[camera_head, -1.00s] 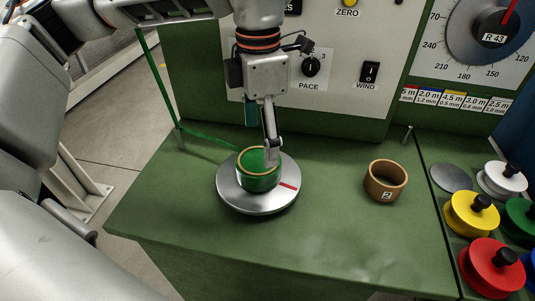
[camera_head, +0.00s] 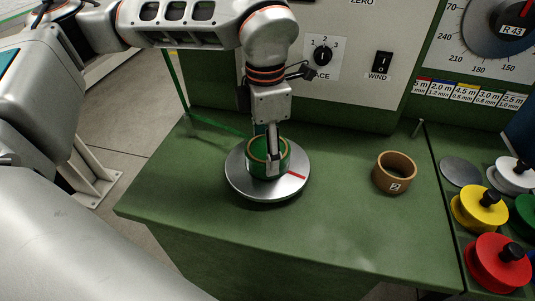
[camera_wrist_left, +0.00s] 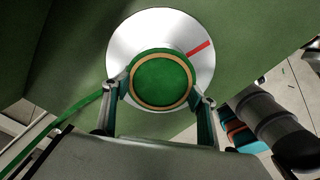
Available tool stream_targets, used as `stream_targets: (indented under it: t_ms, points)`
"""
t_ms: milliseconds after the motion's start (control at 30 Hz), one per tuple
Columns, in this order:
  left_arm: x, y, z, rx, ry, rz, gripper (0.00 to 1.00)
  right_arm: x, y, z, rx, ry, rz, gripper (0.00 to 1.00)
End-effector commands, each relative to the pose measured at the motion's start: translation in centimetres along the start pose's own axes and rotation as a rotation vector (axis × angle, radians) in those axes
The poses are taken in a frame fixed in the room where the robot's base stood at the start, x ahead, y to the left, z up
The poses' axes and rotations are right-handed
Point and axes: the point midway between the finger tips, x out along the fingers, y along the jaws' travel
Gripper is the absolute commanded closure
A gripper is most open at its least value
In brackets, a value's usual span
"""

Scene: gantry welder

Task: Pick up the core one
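A green ring-shaped core (camera_head: 257,170) with a tan rim stands upright on a round silver plate (camera_head: 240,180) with a red mark. It also shows in the left wrist view (camera_wrist_left: 160,80); no number is visible on it. My left gripper (camera_head: 271,167) is lowered over this core. A brown core (camera_head: 381,181) labelled 2 stands to the right on the green bench. My right gripper is not in view.
The green bench top (camera_head: 330,215) is clear between the plate and the brown core. Yellow (camera_head: 470,210), red (camera_head: 495,270) and white (camera_head: 505,182) spools stand at the right. A control panel (camera_head: 350,100) rises behind. A green strand (camera_head: 215,125) runs left from the plate.

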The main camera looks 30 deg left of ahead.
Motion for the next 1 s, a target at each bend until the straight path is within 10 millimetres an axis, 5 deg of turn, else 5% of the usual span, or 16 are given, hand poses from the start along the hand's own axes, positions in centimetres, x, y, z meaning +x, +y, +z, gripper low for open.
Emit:
stream_targets:
  t_ms: [567,1000]
  points:
    - [-1.0,0.1,0.1,-0.001,-0.002,0.002,0.65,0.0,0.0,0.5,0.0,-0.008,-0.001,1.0]
    - [-8.7,0.1,0.1,-0.001,-0.005,0.004,0.65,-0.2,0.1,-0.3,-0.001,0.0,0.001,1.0]
